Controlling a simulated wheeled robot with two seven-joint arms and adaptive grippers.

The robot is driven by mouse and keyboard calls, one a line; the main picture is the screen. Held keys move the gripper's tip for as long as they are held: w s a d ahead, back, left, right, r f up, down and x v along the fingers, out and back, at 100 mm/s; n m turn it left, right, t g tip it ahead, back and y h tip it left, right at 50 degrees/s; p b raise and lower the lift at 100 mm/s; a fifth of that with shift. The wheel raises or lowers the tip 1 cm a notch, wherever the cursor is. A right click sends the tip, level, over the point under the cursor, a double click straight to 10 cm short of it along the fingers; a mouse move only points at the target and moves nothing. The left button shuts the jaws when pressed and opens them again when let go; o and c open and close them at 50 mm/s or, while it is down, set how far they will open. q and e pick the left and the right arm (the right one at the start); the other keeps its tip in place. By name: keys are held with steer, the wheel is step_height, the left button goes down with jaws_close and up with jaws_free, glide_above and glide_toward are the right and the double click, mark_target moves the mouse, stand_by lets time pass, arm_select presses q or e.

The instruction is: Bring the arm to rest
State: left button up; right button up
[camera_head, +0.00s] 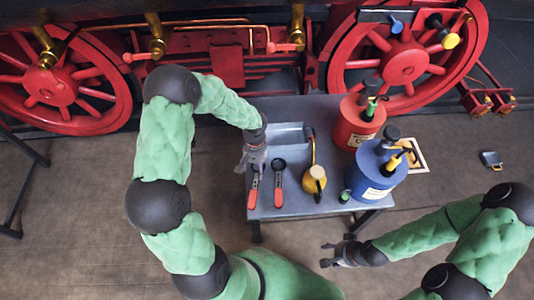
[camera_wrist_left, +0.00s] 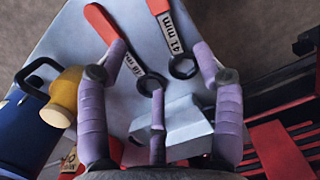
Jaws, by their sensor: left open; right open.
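My left gripper (camera_head: 252,163) is over the left part of the grey table (camera_head: 300,208), by the ring ends of two red-handled wrenches. It is open and empty; in the left wrist view its purple-grey fingers (camera_wrist_left: 155,72) are spread above the table with nothing between them. One wrench (camera_head: 252,192) lies partly under the gripper in the head view. The other wrench (camera_head: 279,187) lies just right of it. Both wrenches also show in the left wrist view. My right gripper (camera_head: 336,251) is open and empty, low in front of the table's front edge.
A shallow grey tray (camera_head: 288,128) is at the table's back. A yellow oil can (camera_head: 315,182), a red can (camera_head: 352,128) and a blue can (camera_head: 372,178) stand to the right. Red locomotive wheels (camera_head: 405,64) stand behind the table.

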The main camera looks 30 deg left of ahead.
arm_select(q)
steer(key=s+d+f+m+t+h+p, duration=0.1)
steer(key=s+d+f+p, duration=0.1)
steer(key=s+d, duration=0.4)
steer(key=s+d+f+m+h+p, duration=0.1)
steer(key=s+d+f+h+p, duration=0.1)
steer(key=s+d, duration=0.5)
steer(key=d+f+p, duration=0.1)
steer(key=d, duration=0.4)
steer(key=shift+s+f+t+h, duration=0.15)
steer(key=shift+f+t+h, duration=0.15)
steer(key=shift+t, duration=0.1)
